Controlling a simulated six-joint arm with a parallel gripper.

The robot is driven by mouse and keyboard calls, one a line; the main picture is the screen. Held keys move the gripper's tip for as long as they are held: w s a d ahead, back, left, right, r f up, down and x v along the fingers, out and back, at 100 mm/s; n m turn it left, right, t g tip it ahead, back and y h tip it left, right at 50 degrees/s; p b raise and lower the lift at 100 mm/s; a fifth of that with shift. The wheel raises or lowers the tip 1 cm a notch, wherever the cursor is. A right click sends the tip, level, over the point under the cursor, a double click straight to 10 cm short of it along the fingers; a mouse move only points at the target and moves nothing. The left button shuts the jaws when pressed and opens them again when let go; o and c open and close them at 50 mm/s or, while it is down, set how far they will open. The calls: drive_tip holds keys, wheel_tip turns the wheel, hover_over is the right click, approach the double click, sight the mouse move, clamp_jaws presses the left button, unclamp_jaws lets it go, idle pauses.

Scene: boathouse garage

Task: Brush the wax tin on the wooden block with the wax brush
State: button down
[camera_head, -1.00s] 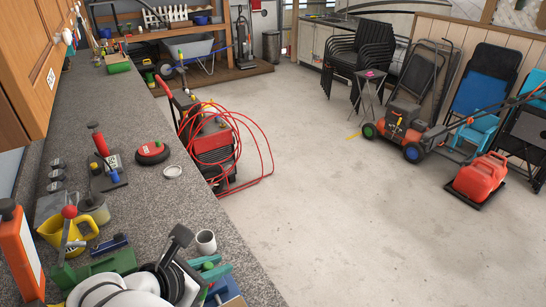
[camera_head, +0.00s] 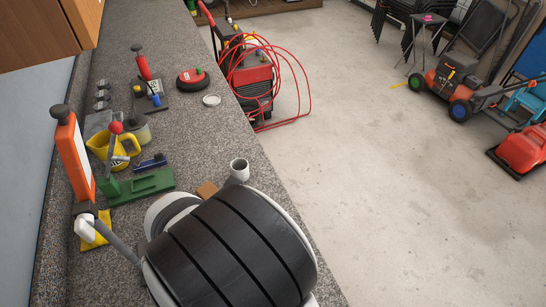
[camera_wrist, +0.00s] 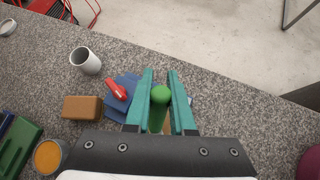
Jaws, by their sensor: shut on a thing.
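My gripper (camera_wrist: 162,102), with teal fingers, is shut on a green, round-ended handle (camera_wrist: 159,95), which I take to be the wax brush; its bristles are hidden. A brown wooden block (camera_wrist: 82,107) lies on the counter to the left of the fingers, with nothing seen on top of it. It also shows in the head view (camera_head: 207,190), partly behind my arm. A round tin with an orange face (camera_wrist: 48,156), perhaps the wax tin, is at the lower left of the wrist view, apart from the block. The gripper is hidden in the head view.
A white cup (camera_wrist: 86,60) stands beyond the block. A red-handled item (camera_wrist: 116,90) lies on a blue thing (camera_wrist: 123,108) beside the fingers. A green tool (camera_head: 140,187), yellow jug (camera_head: 112,150) and orange bottle (camera_head: 73,155) stand farther left. Speckled counter (camera_head: 190,130) is clear mid-way.

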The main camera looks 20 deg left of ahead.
drive_tip(key=shift+w+d, duration=2.95)
drive_tip(key=shift+s+a, duration=3.3)
drive_tip(key=shift+a, duration=0.05)
drive_tip(key=shift+r, duration=4.05)
drive_tip(key=shift+d, duration=0.1)
drive_tip(key=w+d+r, duration=0.3)
drive_tip(key=d+r, duration=0.3)
drive_tip(key=d, duration=0.3)
drive_tip(key=w+d+r, duration=0.4)
drive_tip(key=d+r, duration=0.2)
drive_tip(key=d, duration=0.3)
drive_tip(key=w+d+r, duration=0.4)
drive_tip(key=d+r, duration=0.3)
drive_tip(key=d, duration=0.3)
